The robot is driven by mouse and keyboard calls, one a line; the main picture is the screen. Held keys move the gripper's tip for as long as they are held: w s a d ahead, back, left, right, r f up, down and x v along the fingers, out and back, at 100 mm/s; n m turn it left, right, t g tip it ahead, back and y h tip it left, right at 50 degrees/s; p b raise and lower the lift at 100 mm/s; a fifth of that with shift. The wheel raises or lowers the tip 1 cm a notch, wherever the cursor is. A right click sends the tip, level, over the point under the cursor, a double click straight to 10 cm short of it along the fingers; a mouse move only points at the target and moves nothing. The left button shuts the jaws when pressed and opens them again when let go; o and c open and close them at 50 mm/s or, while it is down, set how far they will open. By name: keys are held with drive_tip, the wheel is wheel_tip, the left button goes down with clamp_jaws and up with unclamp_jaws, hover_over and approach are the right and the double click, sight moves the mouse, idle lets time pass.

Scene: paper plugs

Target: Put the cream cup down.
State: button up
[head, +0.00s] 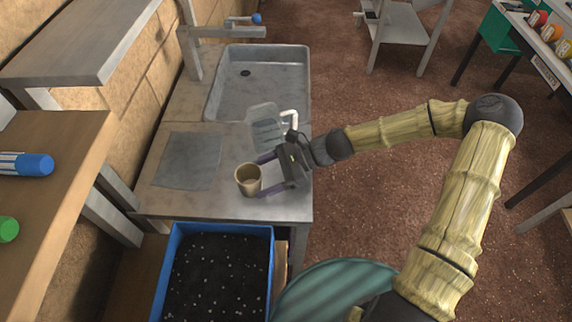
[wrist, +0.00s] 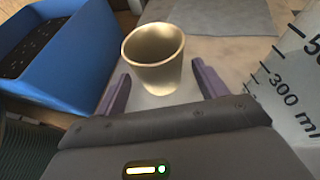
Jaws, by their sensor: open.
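The cream cup (head: 248,180) stands upright on the grey counter near its front edge. It looks empty. My gripper (head: 267,173) reaches in from the right at counter height, open, with its fingers pointing toward the cup. In the wrist view the cup (wrist: 154,58) sits just beyond and between the two purple fingers of my gripper (wrist: 161,84), with a visible gap on each side. Neither finger appears to touch it.
A clear measuring jug (head: 265,128) stands close behind my gripper; it fills the right of the wrist view (wrist: 290,85). A sink (head: 257,85) lies farther back. A grey mat (head: 187,161) lies left of the cup. A blue soil bin (head: 168,270) stands in front.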

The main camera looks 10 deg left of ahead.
drive_tip(key=v, duration=0.8)
idle(0.5)
drive_tip(key=shift+s+d+f, duration=0.1)
drive_tip(key=shift+s, duration=0.05)
drive_tip(key=s+d+n+h, duration=0.1)
drive_tip(key=s+d+f+n+h+p, duration=0.1)
drive_tip(key=h, duration=0.1)
drive_tip(key=s+d+n+h+p, duration=0.1)
drive_tip(key=d, duration=0.1)
drive_tip(key=shift+f+n+t+h, duration=0.3)
drive_tip(key=s+d+r+n+t+h+p, duration=0.2)
drive_tip(key=d+r+n+t+h+p, duration=0.4)
drive_tip(key=d+r, duration=0.9)
drive_tip(key=d+n+t+h, duration=0.1)
drive_tip(key=n+h, duration=0.1)
drive_tip(key=n, duration=0.1)
drive_tip(key=shift+s+d+r+n, duration=0.25)
drive_tip(key=shift+s+d+n, duration=0.05)
drive_tip(key=shift+s, duration=0.1)
